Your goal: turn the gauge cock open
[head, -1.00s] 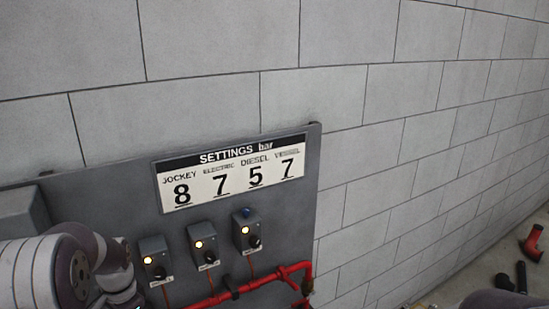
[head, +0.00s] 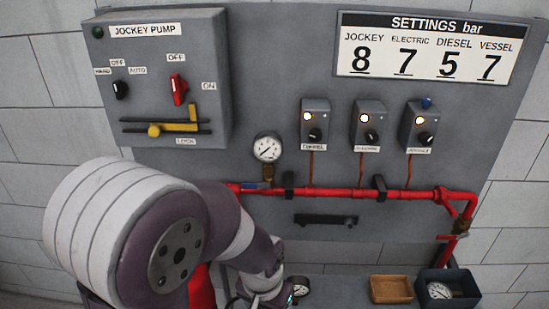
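A round white pressure gauge (head: 267,148) stands on the panel above the red pipe. Below it is a brass fitting (head: 268,173), which I take to be the gauge cock. A small blue lever-like part (head: 256,185) lies roughly level beside its foot, along the pipe; its exact setting is too small to tell. My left arm covers the lower left and part of the pipe's left end. Its wrist reaches down to the bottom edge, below the cock and apart from it in the picture. My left gripper is not visible there, and my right gripper is out of view.
The red pipe (head: 340,193) runs right to a bend. A jockey pump box (head: 160,75) is at upper left; three small switch boxes (head: 369,124) sit right. Below are a loose gauge (head: 301,287), a brown tray (head: 391,289) and a dark bin (head: 464,287) holding another gauge.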

